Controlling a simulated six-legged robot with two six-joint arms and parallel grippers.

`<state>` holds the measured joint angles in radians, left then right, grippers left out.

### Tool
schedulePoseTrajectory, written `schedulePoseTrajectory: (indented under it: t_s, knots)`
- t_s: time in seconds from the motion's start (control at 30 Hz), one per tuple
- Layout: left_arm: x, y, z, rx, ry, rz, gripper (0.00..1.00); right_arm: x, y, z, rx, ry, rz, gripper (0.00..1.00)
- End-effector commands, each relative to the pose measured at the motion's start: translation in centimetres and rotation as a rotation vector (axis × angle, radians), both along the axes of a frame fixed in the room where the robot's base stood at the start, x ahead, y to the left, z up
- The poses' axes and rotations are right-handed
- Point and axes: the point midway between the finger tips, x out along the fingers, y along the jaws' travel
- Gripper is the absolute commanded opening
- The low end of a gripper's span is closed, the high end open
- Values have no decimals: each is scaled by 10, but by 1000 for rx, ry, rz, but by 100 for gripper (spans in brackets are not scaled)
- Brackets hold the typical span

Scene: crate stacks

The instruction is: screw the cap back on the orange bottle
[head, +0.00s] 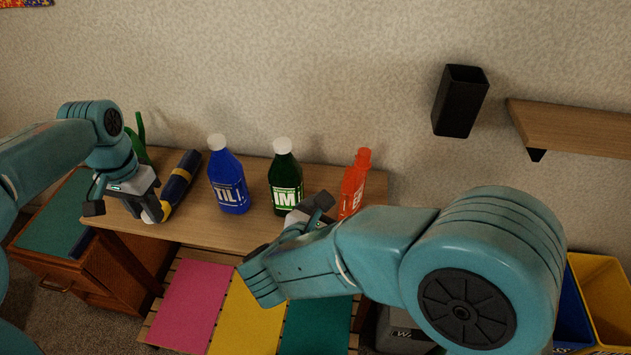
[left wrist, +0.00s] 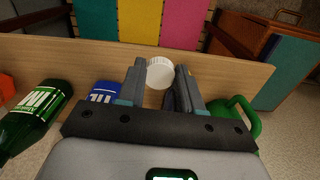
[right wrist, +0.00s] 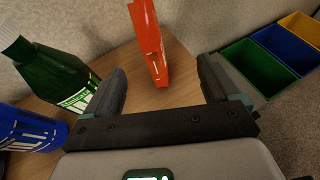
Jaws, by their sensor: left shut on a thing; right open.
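The orange bottle (head: 352,188) stands upright at the right end of the wooden shelf, its bare orange neck showing. My left gripper (head: 152,213) is low over the shelf's left part, shut on a white cap (left wrist: 160,72), which shows between its fingertips in the left wrist view. My right gripper (right wrist: 162,85) is open and faces the orange bottle (right wrist: 148,42); the bottle shows between the fingers, apart from them. Its top is cut off in that view. In the head view my right arm hides part of the bottle's base.
A blue bottle (head: 229,180) and a green bottle (head: 285,180), both white-capped, stand left of the orange one. A dark blue cylinder with yellow bands (head: 182,180) and a green object (head: 141,138) are near my left gripper. Colored bins (right wrist: 253,66) stand beyond the shelf's right end.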

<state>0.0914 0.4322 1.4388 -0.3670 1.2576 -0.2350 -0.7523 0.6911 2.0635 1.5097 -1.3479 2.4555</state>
Motion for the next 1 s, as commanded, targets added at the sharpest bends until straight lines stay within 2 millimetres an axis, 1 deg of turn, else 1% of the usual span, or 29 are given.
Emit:
schedulePoseTrajectory:
  t_s: [0.37, 0.47, 0.7, 0.8, 1.0]
  knots:
    - [-7, 4, -1, 0, 1, 1, 8, -6, 3, -1, -1, 1, 0, 89]
    - [-7, 3, -2, 0, 1, 1, 8, 2, -3, -6, -1, 2, -1, 89]
    - [-6, 2, -8, 0, 1, 0, 8, 35, -27, -22, 0, 2, -2, 89]
    - [-5, 1, -8, 0, 0, 0, 8, 44, -32, -26, -1, 1, -1, 89]
    - [-3, 0, -8, 0, 0, 0, 8, 49, -36, -27, -1, 2, 2, 89]
